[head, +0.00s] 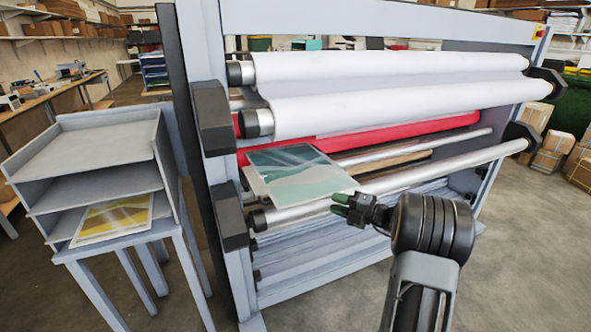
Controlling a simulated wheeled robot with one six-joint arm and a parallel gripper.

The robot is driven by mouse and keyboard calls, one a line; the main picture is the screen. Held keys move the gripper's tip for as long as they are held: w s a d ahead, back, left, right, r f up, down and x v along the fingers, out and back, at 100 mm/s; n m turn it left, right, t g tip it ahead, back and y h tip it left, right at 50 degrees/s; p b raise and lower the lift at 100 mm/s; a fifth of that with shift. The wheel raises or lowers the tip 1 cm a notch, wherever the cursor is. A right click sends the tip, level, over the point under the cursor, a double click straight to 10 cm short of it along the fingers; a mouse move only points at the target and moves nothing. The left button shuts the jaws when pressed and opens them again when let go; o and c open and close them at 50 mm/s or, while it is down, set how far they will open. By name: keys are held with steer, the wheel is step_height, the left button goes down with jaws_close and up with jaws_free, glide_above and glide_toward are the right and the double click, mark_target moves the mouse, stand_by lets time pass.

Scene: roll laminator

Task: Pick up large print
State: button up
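A print with a teal and pale wavy picture (298,172) lies on the laminator's feed side, below the red roller, tilted toward the front. Its near edge is by the lower metal roller. A smaller-looking print with a yellow picture (113,219) lies in the bottom compartment of the grey rack at left. Which of the two is the large print is not marked. Contact with the print cannot be seen.
The roll laminator (234,258) fills the middle, with white rolls (400,98) above and a metal roller (440,168) near my gripper. The grey rack (88,151) stands at left on a legged stand. Cardboard boxes (551,150) are at far right. Floor is clear at lower right.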

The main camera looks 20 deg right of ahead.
mark_target(320, 197)
steer(key=shift+x, duration=3.05)
jaws_close()
steer(key=shift+r, duration=0.1)
